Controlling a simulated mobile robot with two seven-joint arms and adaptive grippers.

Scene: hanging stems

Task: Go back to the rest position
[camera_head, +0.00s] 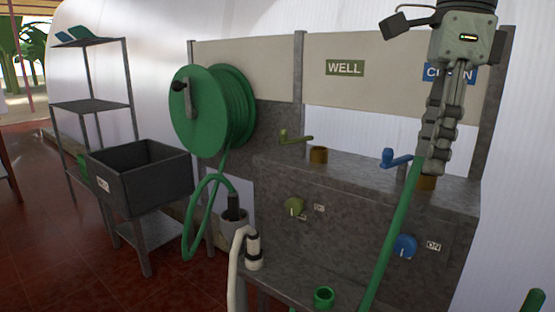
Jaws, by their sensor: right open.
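My right gripper (432,165) hangs down from the top right, in front of the panel near the blue sign, which it partly covers. It is open. Its fingers look close together from this side. A long green hose or stem (390,238) runs from beside the fingertips down to the bottom edge. I cannot tell whether it touches them. My left gripper is out of view.
A grey metal stand (345,225) carries a WELL sign (345,68), a green hose reel (200,110), a green valve handle (295,138) and a blue one (396,158). A black bin (140,180) and a shelf rack (92,105) stand left. Red floor (50,255) is open at lower left.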

